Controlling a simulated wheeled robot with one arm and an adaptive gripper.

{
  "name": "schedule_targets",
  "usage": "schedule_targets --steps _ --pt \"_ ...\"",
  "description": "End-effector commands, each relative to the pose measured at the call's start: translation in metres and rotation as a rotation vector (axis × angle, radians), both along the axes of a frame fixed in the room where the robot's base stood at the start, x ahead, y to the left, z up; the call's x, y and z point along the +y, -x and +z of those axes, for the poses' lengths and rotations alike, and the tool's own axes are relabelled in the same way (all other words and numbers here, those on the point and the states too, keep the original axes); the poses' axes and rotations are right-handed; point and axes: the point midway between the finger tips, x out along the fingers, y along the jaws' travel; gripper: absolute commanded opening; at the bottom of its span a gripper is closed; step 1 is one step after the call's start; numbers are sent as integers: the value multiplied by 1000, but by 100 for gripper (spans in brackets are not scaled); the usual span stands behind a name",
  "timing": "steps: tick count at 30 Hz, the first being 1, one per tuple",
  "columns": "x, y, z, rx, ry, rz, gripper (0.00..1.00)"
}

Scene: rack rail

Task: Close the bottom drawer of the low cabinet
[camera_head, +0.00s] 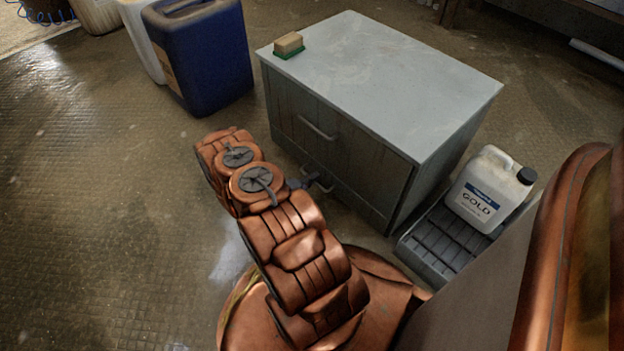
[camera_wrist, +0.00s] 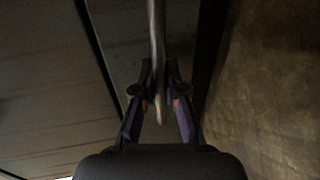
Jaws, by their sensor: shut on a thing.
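The low cabinet (camera_head: 385,85) is grey with a pale top and two drawers facing me. The top drawer's handle (camera_head: 317,127) is in plain view. The bottom drawer (camera_head: 352,198) looks about flush with the front in the head view, but my arm hides part of it, so a small gap cannot be ruled out. My gripper (camera_head: 312,184) is at the bottom drawer's handle (camera_head: 318,176). In the wrist view my gripper (camera_wrist: 160,104) has its fingers on either side of the handle bar (camera_wrist: 158,60), shut on it.
A sponge with a green base (camera_head: 289,45) lies on the cabinet top. A blue jerrycan (camera_head: 205,55) stands left of the cabinet. A white jug (camera_head: 488,190) stands on a grey ribbed tray (camera_head: 440,243) to the right. The floor at left is clear.

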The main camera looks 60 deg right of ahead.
Motion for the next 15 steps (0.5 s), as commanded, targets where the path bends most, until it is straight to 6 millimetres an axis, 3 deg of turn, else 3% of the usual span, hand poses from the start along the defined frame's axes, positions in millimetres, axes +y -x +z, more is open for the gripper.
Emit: schedule_targets --steps 1,2,9,15 --pt "-2 1 1 -2 5 -3 0" --pt "-2 1 2 -2 5 -4 12" --pt "-1 0 1 -1 3 -1 37" --pt "0 0 1 0 3 0 37"
